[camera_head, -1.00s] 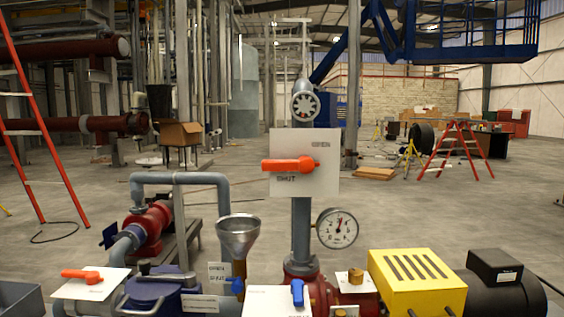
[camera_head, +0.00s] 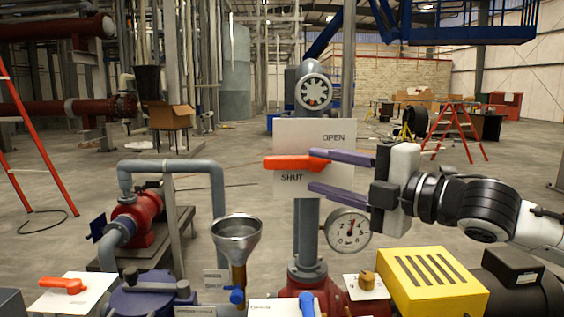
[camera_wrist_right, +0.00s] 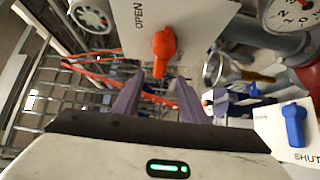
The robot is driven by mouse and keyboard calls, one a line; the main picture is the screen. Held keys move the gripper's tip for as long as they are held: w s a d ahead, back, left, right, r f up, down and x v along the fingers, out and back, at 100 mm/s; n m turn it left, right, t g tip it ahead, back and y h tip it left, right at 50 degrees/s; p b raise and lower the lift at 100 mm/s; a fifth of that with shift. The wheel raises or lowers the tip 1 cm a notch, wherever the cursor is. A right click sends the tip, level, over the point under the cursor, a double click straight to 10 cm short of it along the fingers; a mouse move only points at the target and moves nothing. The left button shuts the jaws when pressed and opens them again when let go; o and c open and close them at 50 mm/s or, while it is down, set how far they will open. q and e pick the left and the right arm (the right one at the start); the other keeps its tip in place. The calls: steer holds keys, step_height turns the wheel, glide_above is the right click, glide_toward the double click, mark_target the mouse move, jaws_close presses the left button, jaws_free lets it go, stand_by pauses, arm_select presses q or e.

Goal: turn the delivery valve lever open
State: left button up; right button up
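The delivery valve lever (camera_head: 290,162) is orange and lies level, pointing left on a white plate (camera_head: 300,133) marked OPEN above right and SHUT below. My right gripper (camera_head: 311,170) comes in from the right with its two purple fingers apart, one above the other, in front of the plate's right part. The upper fingertip is near the lever's pivot end; contact cannot be told. In the right wrist view the orange lever (camera_wrist_right: 164,50) shows beyond and between the open fingertips (camera_wrist_right: 158,88), with nothing gripped. My left gripper is not in view.
A pressure gauge (camera_head: 349,231) sits just below my right gripper. A metal funnel (camera_head: 237,238) stands lower left of the plate. Another orange lever (camera_head: 62,285), blue levers (camera_head: 306,303) and a yellow slotted guard (camera_head: 430,278) are low in front. Space left of the plate is open.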

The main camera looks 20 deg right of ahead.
mark_target(289, 164)
steer(key=p+x, duration=0.1)
steer(key=x, duration=0.8)
steer(key=shift+w+a, duration=0.2)
steer(key=shift+w, duration=0.05)
jaws_close()
